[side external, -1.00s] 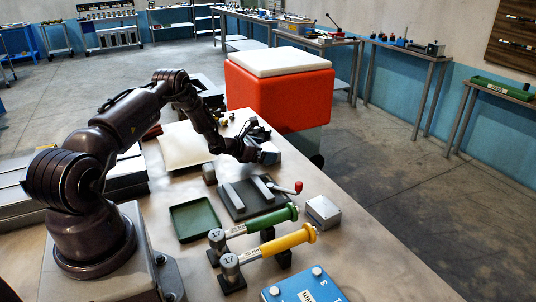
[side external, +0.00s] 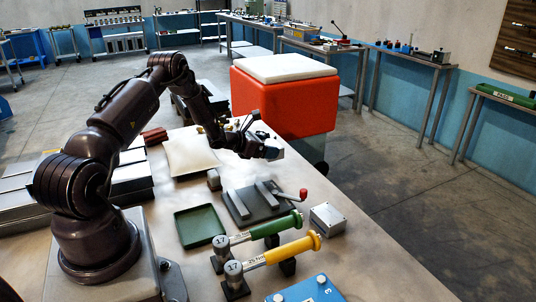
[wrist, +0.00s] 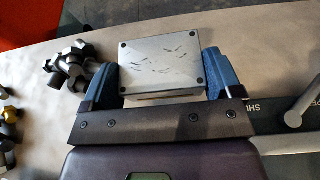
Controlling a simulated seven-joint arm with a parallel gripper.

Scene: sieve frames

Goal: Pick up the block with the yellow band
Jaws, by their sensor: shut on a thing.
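My gripper (wrist: 165,85) is shut on a grey metal block (wrist: 160,62), with one blue fingertip against each side. The block's flat top shows dark corner dots and scratch-like marks. In the side view my gripper (side external: 262,151) is beyond the grey fixture, near the table's far edge, and mostly hides the block. Whether the block is clear of the table is hard to tell. A second grey metal block (side external: 327,217) sits on the table near the right edge, with no yellow band visible.
A dark fixture (side external: 238,207) with a red-knobbed lever stands nearer the camera. Green-handled (side external: 275,227) and yellow-handled (side external: 292,248) tools rest on stands. A green tray (side external: 200,228) and white pad (side external: 190,155) lie left. Dark metal pieces (wrist: 75,65) lie left of the held block.

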